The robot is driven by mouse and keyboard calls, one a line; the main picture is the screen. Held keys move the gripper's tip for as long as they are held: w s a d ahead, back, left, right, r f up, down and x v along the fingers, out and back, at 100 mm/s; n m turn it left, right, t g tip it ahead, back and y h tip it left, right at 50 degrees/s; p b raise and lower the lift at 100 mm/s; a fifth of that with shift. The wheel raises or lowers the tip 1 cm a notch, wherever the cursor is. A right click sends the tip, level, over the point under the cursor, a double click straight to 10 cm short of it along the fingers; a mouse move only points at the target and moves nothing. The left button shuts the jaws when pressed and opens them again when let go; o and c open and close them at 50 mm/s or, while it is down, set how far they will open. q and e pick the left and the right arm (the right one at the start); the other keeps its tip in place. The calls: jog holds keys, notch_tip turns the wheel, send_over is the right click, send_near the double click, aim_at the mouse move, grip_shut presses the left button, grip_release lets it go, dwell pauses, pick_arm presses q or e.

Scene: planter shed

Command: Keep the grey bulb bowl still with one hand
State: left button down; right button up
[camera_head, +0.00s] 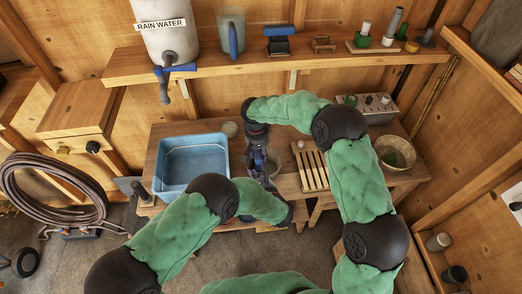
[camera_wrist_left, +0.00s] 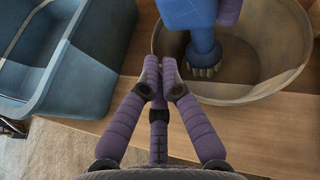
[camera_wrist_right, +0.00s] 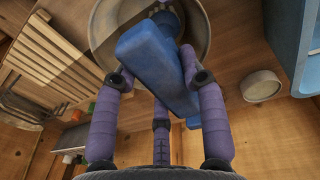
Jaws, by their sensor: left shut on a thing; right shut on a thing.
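The grey bulb bowl (camera_wrist_left: 285,82) stands on the wooden bench; it also shows in the right wrist view (camera_wrist_right: 104,30). In the head view the bowl (camera_head: 274,170) is mostly hidden by my grippers. My left gripper (camera_wrist_left: 160,68) is shut on the bowl's near rim, its fingertips close together there. My right gripper (camera_wrist_right: 158,68) is shut on a blue brush (camera_wrist_right: 150,50), one finger on each side of the handle. The brush's pale bristles (camera_wrist_left: 206,70) point down inside the bowl, at or close to its inner surface; contact is unclear.
A blue basin (camera_head: 158,180) stands left of the bowl. A small round tin (camera_wrist_right: 262,86) sits behind it. A slatted wooden rack (camera_head: 312,170) lies to the right. A woven bowl (camera_head: 397,145) and a grey tray (camera_head: 372,112) stand farther right. The bench's front edge is close.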

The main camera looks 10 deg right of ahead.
jog(key=shift+s, duration=0.1)
jog(key=shift+s+d, duration=0.3)
jog(key=shift+s, duration=0.45)
jog(key=shift+d, duration=0.1)
jog(key=shift+s+d+r, duration=0.1)
jog(key=shift+s+d, duration=0.1)
jog(key=shift+d, duration=0.85)
jog(key=shift+w, duration=0.1)
jog(key=shift+w+d, duration=0.5)
jog(key=shift+w, duration=0.3)
